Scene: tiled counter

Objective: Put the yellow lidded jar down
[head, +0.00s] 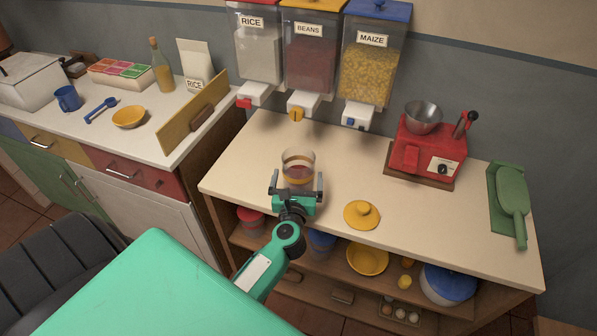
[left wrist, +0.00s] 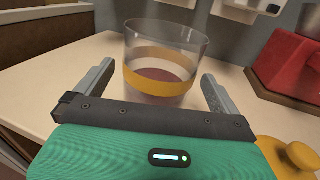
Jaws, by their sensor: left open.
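The jar (head: 298,166) is a clear vessel with a yellow band and a dark reddish layer at the bottom. It stands upright on the cream counter, its top open. It also shows in the left wrist view (left wrist: 165,60). Its yellow lid (head: 362,213) lies on the counter to the right, knob up, and its edge shows in the left wrist view (left wrist: 295,158). My left gripper (head: 297,184) is open, its fingers either side of the jar's near part with gaps visible in the left wrist view (left wrist: 158,90). My right gripper is not in view.
Dispensers for rice (head: 258,50), beans (head: 308,55) and maize (head: 372,62) hang on the wall behind. A red grinder (head: 428,150) and a green scoop (head: 511,195) stand at right. A yellow board (head: 193,112) edges the left counter. The counter between jar and grinder is clear.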

